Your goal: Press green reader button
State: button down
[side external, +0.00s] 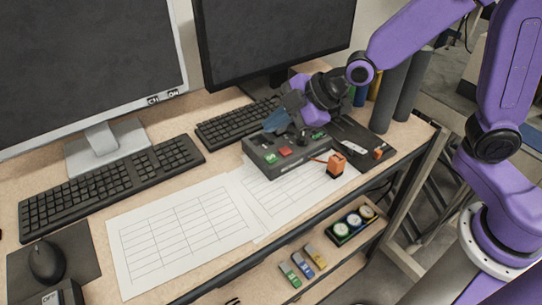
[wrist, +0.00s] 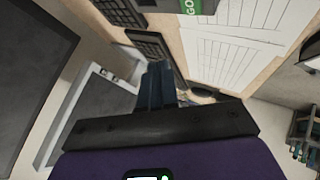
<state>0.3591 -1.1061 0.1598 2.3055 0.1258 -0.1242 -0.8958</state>
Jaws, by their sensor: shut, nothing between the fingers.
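A dark grey control box (side external: 288,167) stands on the desk in the middle of the side external view. Its top carries a green button or label (side external: 270,158) at the left, a red button (side external: 285,152) beside it, and another green patch (side external: 318,134) at the right. I cannot tell which of them is the reader's. My gripper (side external: 272,123) is shut and empty, above the back of the box, its fingers pointing left and down. In the wrist view my fingers (wrist: 157,75) point away from a green "GO" label (wrist: 192,6) at the top edge.
Keyboards (side external: 112,185) and monitors (side external: 95,50) stand behind and left. Paper sheets (side external: 180,232) lie in front. An orange block (side external: 336,165) sits right of the box. Dark cylinders (side external: 388,95) stand behind. A lower shelf holds round buttons (side external: 353,221).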

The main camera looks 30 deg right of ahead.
aim_at(275, 159)
jog(key=shift+f, duration=3)
jog(key=shift+f, duration=0.15)
jog(key=shift+f, duration=0.25)
jog(key=shift+f, duration=0.4)
dwell(0.6)
jog(key=shift+r, duration=0.8)
jog(key=shift+r, duration=2.55)
jog(key=shift+s, duration=0.1)
